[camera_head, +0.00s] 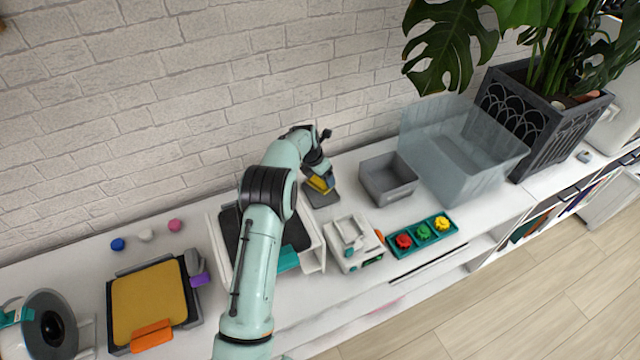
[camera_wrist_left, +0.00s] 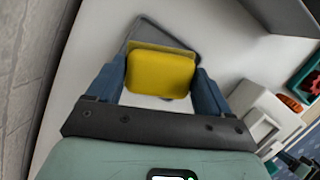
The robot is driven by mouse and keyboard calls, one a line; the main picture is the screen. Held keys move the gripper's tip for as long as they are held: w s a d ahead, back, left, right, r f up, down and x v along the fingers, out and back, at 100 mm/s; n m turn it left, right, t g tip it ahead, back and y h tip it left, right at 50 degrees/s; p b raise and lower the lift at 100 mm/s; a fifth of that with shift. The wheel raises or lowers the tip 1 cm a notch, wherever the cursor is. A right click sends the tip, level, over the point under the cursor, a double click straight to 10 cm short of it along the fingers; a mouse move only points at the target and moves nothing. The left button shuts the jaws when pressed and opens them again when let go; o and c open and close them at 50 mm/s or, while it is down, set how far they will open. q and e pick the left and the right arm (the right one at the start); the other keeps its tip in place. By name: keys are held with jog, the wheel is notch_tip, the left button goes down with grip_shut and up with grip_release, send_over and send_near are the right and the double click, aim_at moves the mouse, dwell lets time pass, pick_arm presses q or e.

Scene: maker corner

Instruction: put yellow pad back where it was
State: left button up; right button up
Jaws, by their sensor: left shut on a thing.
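The yellow pad (camera_wrist_left: 160,75) is between the two blue fingers of my left gripper (camera_wrist_left: 163,82), which is shut on it. In the head view, the yellow pad (camera_head: 318,184) shows under my left gripper (camera_head: 322,179), over or on a small dark grey plate (camera_head: 322,200) near the wall. In the wrist view, the grey plate (camera_wrist_left: 133,28) shows behind the pad with its rim partly covered. I cannot tell whether the pad touches the plate. My right gripper is not in view.
An empty grey bin (camera_head: 388,180) and a clear tub (camera_head: 455,160) stand to the right. A white device (camera_head: 352,240) and a teal tray (camera_head: 398,250) with coloured knobs are in front. A black tray (camera_head: 112,318) with a yellow sheet lies at left.

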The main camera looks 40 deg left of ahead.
aim_at(320, 182)
pick_arm(q)
notch_tip(320, 182, down, 4)
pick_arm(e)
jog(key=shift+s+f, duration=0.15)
pick_arm(q)
jog(key=o, duration=0.8)
jog(key=shift+f, duration=0.1)
jog(key=shift+s+r, duration=0.1)
jog(key=shift+r, duration=0.45)
jog(key=v, duration=1.1)
jog(key=shift+s+r, duration=0.1)
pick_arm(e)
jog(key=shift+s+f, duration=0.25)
